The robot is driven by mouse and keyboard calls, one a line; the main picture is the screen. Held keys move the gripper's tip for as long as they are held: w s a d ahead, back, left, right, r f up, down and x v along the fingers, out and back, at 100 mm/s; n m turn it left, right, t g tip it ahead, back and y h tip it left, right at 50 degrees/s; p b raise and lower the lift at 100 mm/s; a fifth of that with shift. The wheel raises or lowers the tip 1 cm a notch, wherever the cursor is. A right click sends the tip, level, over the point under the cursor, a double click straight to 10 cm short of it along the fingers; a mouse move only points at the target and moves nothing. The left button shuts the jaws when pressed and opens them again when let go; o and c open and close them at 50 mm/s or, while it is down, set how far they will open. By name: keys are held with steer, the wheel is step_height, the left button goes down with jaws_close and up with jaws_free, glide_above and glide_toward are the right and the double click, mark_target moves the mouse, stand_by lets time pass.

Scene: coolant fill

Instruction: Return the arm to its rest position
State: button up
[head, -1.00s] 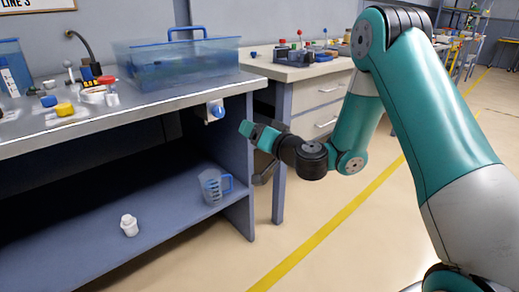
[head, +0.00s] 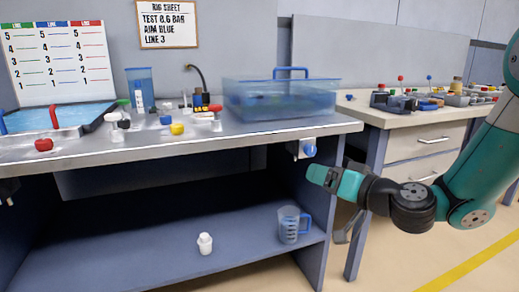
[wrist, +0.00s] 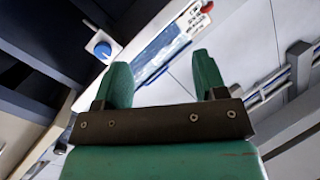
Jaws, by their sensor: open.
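My gripper (head: 322,177) is in front of the right end of the workbench, just below the bench top's edge, at the end of the teal arm. In the wrist view its two teal fingers (wrist: 163,82) stand apart with nothing between them. A white fitting with a blue knob (head: 308,149) is on the bench's right end panel, close above the gripper in the head view. The knob also shows in the wrist view (wrist: 102,49), left of the fingers.
The workbench (head: 150,150) carries a blue clear tank (head: 280,100) and several small parts. A clear jug with a blue handle (head: 289,224) and a white bottle (head: 205,243) stand on the lower shelf. A second bench (head: 415,120) stands at the right. Open floor lies at the lower right.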

steer(key=s+a+n+g, duration=0.3)
steer(key=s+a+g, duration=0.15)
steer(key=s, duration=0.35)
steer(key=s+a+n+g, duration=0.3)
steer(key=s+a+g, duration=0.15)
steer(key=s, duration=0.25)
steer(key=s+d+g+h, duration=0.5)
steer(key=s+d+h, duration=0.15)
steer(key=s, duration=0.75)
step_height(320, 180, up, 26)
steer(key=p, duration=2.6)
steer(key=shift+d+m, duration=0.3)
steer(key=shift+d, duration=0.1)
